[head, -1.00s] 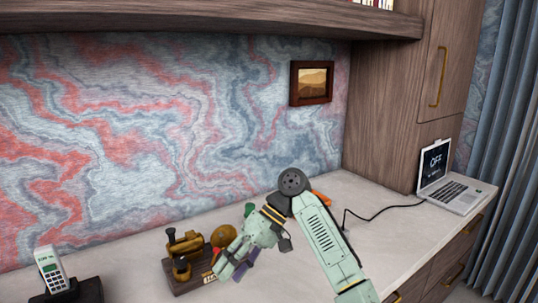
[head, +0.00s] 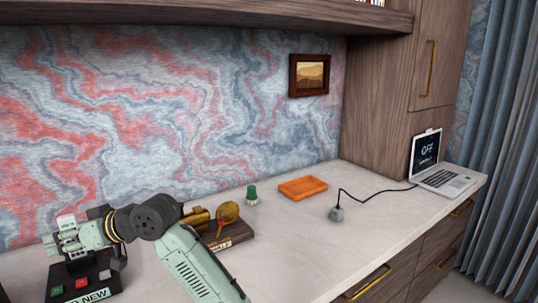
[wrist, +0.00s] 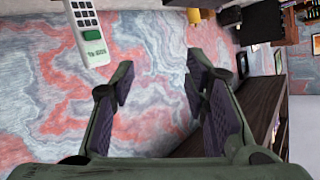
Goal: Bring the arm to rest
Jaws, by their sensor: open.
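My gripper (head: 62,236) is at the far left of the head view, above the desk and pointing left. It is open, and in the wrist view (wrist: 160,82) its purple-padded fingers stand apart with nothing between them. My arm reaches up from the bottom of the head view and bends left at a dark round joint. The desk top (head: 310,255) is pale.
A dark base (head: 85,278) with coloured buttons stands below my gripper. A white phone (wrist: 86,32) shows beyond my fingers. A brass-topped wooden stand (head: 230,233) is behind my arm. A green-topped knob (head: 252,195), orange tray (head: 302,187) and laptop (head: 444,181) stand further right.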

